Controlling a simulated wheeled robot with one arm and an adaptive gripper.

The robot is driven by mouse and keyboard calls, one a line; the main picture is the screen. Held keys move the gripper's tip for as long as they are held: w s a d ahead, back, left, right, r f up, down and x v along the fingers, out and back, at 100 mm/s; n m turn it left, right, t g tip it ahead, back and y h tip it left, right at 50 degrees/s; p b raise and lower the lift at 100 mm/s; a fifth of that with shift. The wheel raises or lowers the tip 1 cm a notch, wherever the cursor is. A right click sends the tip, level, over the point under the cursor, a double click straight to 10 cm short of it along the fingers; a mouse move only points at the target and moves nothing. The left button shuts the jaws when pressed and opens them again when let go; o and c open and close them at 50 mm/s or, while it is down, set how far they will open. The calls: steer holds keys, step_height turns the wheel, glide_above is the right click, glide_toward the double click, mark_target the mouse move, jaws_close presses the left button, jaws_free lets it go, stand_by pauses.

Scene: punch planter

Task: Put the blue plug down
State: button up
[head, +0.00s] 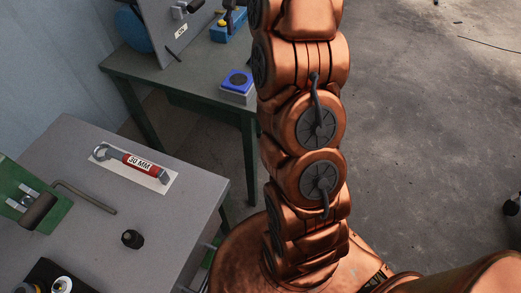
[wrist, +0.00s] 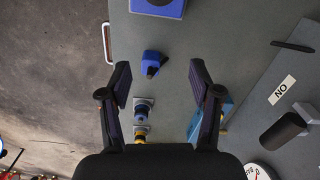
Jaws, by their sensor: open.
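The blue plug (wrist: 152,62), with a dark end, rests on the grey-green table (wrist: 185,32) in the wrist view. My gripper (wrist: 158,72) is open in the same view, with one finger on each side of the picture and nothing held between them. The plug shows between and slightly beyond the fingertips, touching neither. I cannot tell the height of the fingers above the table. In the head view my arm covers part of the scene, and I cannot make out the plug or my gripper there.
A blue-topped grey block (head: 238,85) sits on the table's near edge. Small blue-and-metal parts (wrist: 143,112) and a light-blue block (wrist: 222,108) lie near the fingers. A panel (wrist: 285,110) with a black cylinder stands right. A nearer grey table (head: 150,215) holds a red-handled tool (head: 138,162).

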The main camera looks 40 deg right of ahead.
steer(key=s+a+r+n, duration=0.1)
steer(key=s+a+n, duration=0.3)
steer(key=s+a, duration=0.5)
steer(key=s+a+f+n, duration=0.2)
steer(key=s+a, duration=0.2)
steer(key=s, duration=0.5)
steer(key=s+a+f+n+g, duration=0.1)
steer(key=s+a+f+n, duration=0.1)
steer(key=s, duration=0.7)
steer(key=s+a+f+n, duration=0.2)
steer(key=s+a, duration=0.4)
steer(key=s, duration=0.3)
steer(key=shift+s+a+f+g, duration=0.3)
steer(key=shift+s+a+f, duration=0.1)
steer(key=shift+f, duration=0.25)
steer(key=shift+r, duration=0.15)
step_height(320, 180, up, 8)
steer(key=p, duration=0.8)
